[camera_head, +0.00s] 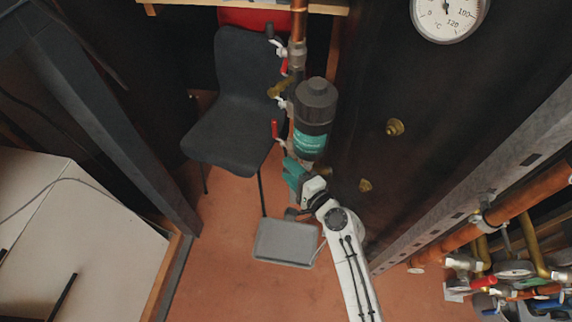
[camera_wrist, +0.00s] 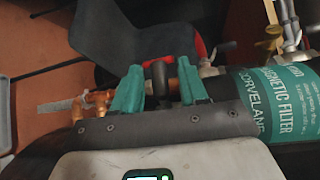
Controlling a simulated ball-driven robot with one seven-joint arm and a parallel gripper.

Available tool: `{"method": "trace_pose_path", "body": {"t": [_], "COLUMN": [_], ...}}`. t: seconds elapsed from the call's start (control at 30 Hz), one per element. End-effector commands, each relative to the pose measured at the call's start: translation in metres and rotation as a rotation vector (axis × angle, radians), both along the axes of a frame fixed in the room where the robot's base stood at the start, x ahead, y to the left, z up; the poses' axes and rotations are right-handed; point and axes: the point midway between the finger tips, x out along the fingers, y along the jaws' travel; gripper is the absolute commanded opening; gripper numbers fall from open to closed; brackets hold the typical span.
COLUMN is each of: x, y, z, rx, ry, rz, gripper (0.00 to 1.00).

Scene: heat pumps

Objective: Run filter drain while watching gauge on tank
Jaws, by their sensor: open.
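The magnetic filter, a black canister with a teal label (camera_head: 311,144), stands on the copper pipe in the head view. Its label also fills the right of the wrist view (camera_wrist: 287,105). My gripper (camera_head: 293,172) is just below the filter. In the wrist view its teal fingers (camera_wrist: 160,88) are open, one on each side of a dark upright handle (camera_wrist: 159,76) on the copper pipework; contact cannot be told. The round white gauge (camera_head: 447,16) is on the dark tank (camera_head: 400,80); its top is cut off and its reading is unclear.
A grey tray (camera_head: 286,243) lies on the floor below my gripper. A black chair (camera_head: 238,95) stands left of the filter. Red-handled valves (camera_head: 275,129) line the pipe. A metal rail (camera_head: 470,190) and pipework are at right. Brass fittings (camera_head: 395,127) stick out from the tank.

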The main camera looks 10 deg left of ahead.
Motion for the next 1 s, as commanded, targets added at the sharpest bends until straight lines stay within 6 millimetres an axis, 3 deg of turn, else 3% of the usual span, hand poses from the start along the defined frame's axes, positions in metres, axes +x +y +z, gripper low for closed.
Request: {"method": "trace_pose_path", "body": {"t": [0.2, 0.57, 1.0], "x": [0.016, 0.019, 0.019], "y": [0.015, 0.018, 0.018], "z": [-0.004, -0.004, -0.004], "rx": [-0.001, -0.001, -0.001], "ry": [-0.001, -0.001, 0.000], "rz": [0.001, 0.000, 0.000], "gripper": [0.43, 0.43, 0.01]}}
